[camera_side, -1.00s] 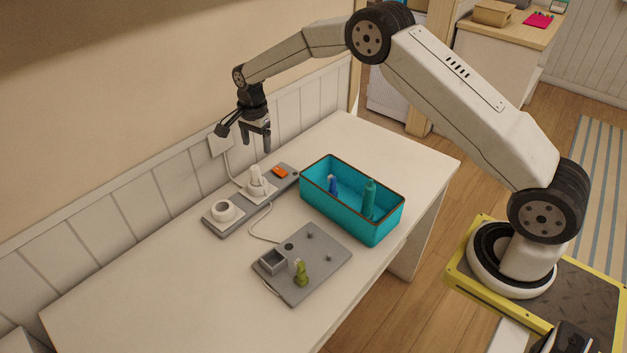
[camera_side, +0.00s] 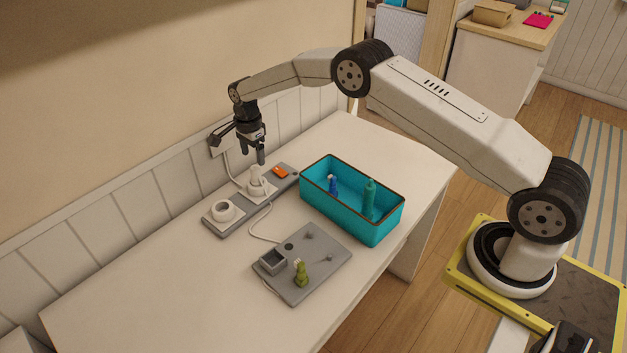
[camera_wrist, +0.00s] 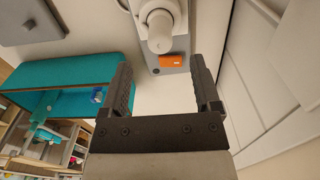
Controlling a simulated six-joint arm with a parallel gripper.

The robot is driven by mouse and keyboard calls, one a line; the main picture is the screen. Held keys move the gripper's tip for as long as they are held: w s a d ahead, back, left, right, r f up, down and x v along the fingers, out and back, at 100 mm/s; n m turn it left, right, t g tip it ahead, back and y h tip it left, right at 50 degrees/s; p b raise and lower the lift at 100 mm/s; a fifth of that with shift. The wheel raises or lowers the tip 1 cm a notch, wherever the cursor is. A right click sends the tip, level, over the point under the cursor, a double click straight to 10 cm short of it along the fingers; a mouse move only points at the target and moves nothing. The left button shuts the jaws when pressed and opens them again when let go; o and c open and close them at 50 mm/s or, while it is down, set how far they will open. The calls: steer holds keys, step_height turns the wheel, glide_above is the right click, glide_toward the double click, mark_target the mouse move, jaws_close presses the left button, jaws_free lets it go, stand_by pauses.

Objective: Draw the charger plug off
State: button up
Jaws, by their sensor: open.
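The white charger plug (camera_side: 257,174) stands upright in one socket of the grey power strip (camera_side: 238,209). A white cable runs from it towards the grey board. In the wrist view the plug (camera_wrist: 160,32) shows ahead of my fingertips, near the top middle, with the orange switch (camera_wrist: 172,60) of the strip beside it. My gripper (camera_side: 252,158) points down just above the plug in the side view. It is open, with nothing between its fingers, and its two fingers (camera_wrist: 163,88) are spread wide in the wrist view.
A teal bin (camera_side: 351,205) holding a green bottle and a blue item stands right of the strip. A grey board (camera_side: 318,279) with a small box, pegs and a green figure lies in front. The wall (camera_side: 150,205) is close behind.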

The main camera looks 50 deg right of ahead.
mark_target(255, 167)
steer(key=shift+f, duration=2.7)
jaws_close()
